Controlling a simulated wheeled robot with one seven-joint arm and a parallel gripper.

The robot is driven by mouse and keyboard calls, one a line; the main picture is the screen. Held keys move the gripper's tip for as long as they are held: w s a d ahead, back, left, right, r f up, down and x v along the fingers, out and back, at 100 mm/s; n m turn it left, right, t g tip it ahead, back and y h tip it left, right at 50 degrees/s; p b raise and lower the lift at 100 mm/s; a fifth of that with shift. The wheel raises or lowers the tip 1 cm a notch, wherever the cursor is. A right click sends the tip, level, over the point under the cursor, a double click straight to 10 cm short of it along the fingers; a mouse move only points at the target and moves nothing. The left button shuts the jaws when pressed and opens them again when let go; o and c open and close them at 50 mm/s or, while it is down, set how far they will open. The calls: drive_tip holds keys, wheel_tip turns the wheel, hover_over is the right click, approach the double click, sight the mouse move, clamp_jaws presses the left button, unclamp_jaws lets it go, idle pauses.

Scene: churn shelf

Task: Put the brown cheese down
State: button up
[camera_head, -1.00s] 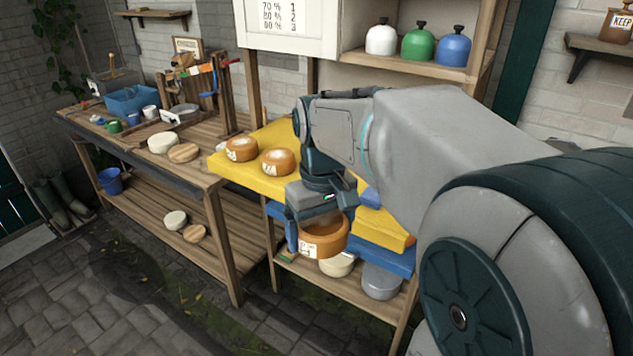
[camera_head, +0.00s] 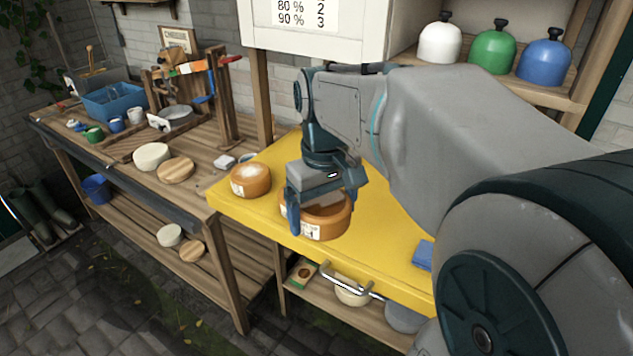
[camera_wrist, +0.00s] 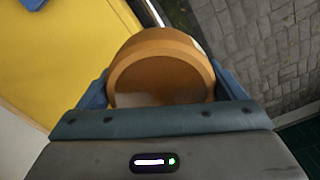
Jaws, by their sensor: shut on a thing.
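My gripper (camera_head: 318,212) is shut on a brown cheese (camera_head: 330,224), a round orange-brown wheel with a white label on its side. It is held level at the front edge of the yellow tabletop (camera_head: 385,250); I cannot tell whether it touches the top. In the wrist view the cheese (camera_wrist: 162,75) sits between the blue fingers, with the yellow top to its left and paving to its right. Another brown cheese (camera_head: 250,181) stands on the yellow top just left of my gripper. A third is mostly hidden behind my gripper.
A blue block (camera_head: 423,255) lies on the yellow top at right. White, green and blue domed weights (camera_head: 493,46) stand on the shelf above.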

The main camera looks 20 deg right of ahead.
drive_tip(key=p, duration=0.2)
hover_over(357, 234)
wheel_tip(357, 234, down, 6)
drive_tip(key=shift+f, duration=2.2)
drive_tip(key=shift+f, duration=0.2)
drive_tip(key=o, duration=1.1)
drive_tip(key=shift+o, duration=0.2)
